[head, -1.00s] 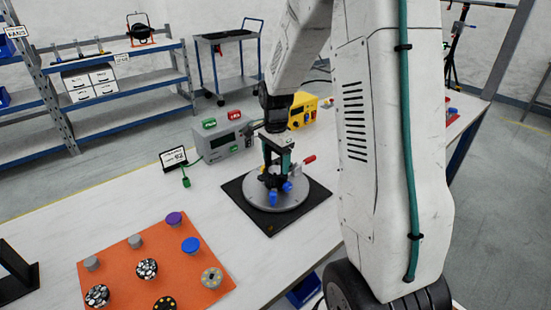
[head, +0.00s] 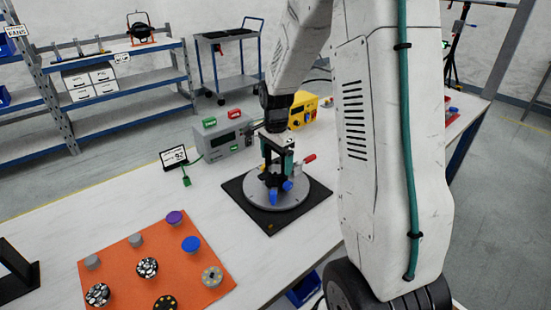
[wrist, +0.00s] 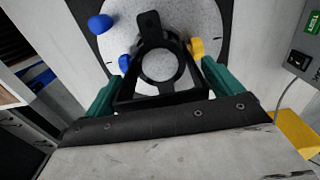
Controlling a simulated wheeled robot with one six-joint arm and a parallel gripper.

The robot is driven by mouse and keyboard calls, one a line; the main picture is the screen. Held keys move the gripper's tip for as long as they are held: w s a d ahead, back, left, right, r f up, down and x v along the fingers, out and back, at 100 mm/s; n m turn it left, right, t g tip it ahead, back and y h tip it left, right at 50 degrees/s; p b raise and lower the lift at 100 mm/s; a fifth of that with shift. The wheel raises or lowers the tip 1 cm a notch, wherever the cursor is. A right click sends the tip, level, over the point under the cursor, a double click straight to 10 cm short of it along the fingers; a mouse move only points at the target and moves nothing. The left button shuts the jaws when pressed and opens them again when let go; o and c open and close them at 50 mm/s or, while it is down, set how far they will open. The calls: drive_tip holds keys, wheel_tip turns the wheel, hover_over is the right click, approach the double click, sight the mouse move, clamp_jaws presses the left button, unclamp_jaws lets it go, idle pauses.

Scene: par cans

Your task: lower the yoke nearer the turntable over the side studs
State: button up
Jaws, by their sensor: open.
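The round grey turntable (head: 262,201) lies on a black square mat. A black yoke (head: 268,160) stands upright over a dark can on it. In the wrist view the yoke (wrist: 160,99) lies between my gripper's two teal fingers, with the can's round black rim (wrist: 144,80) beyond it. A blue knob (wrist: 124,63) and a yellow knob (wrist: 197,47) sit at the can's two sides. I cannot tell whether the yoke's arms are over the side studs. My gripper (head: 278,163) points down, open, with its fingers apart either side of the yoke. Another black yoke (head: 14,268) stands at the left edge.
An orange mat (head: 130,265) with several round pieces lies at the front left. A grey meter box (head: 228,140) and a yellow box (head: 303,112) stand behind the turntable. A red-handled clamp (head: 308,158) is right beside it. White table is bare between the mats.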

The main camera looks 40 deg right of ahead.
drive_tip(key=shift+o, duration=0.2)
wheel_tip(320, 180, up, 8)
drive_tip(key=shift+f, duration=0.1)
idle(0.3)
